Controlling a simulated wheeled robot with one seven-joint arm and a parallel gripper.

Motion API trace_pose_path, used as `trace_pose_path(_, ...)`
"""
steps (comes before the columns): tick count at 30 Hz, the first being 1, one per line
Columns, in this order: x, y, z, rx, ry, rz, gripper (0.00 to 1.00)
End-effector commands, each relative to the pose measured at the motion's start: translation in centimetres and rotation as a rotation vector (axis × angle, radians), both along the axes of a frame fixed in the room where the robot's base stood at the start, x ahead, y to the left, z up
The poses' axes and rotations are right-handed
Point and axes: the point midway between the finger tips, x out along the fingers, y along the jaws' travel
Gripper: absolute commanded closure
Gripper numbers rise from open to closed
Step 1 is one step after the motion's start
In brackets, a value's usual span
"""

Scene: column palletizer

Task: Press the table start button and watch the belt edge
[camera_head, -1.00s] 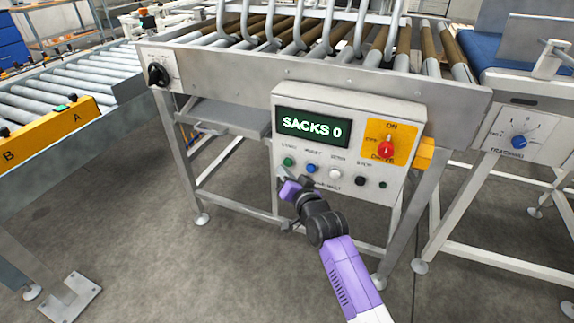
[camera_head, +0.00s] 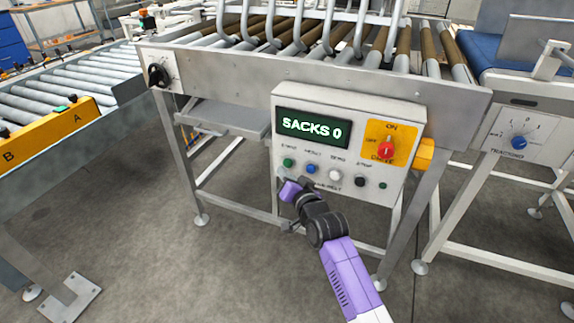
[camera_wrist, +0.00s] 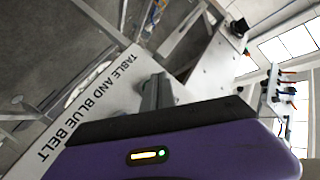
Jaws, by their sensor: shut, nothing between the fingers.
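The control panel (camera_head: 262,140) is a light grey box on the front of the roller table (camera_head: 215,62). Its green start button (camera_head: 288,162) is at the left of a button row and is unobstructed in the head view. My gripper (camera_wrist: 157,93) is shut and empty in the wrist view, its grey fingers in front of a white plate lettered "TABLE AND BLUE BELT" (camera_wrist: 100,103). In the head view my purple gripper body is just below the start button; I cannot tell whether the fingers touch the panel. The blue belt (camera_head: 484,50) is at the upper right, its edge partly visible.
The panel display (camera_head: 313,127) reads "SACKS 0". Blue (camera_head: 311,168), white (camera_head: 335,174) and black (camera_head: 360,181) buttons sit right of start, with a red drive switch (camera_head: 386,149) above. A yellow-sided roller conveyor (camera_head: 50,130) is at left. Open floor lies between.

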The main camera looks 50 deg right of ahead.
Motion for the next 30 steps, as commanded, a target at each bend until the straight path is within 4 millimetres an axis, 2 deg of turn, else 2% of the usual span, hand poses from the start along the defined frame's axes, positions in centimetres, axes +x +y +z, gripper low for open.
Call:
trace_pose_path(19,0.01,-0.04,-0.01,0.000,0.000,0.000,1.00)
trace_pose_path(30,0.27,-0.84,-0.01,0.000,0.001,-0.001,1.00)
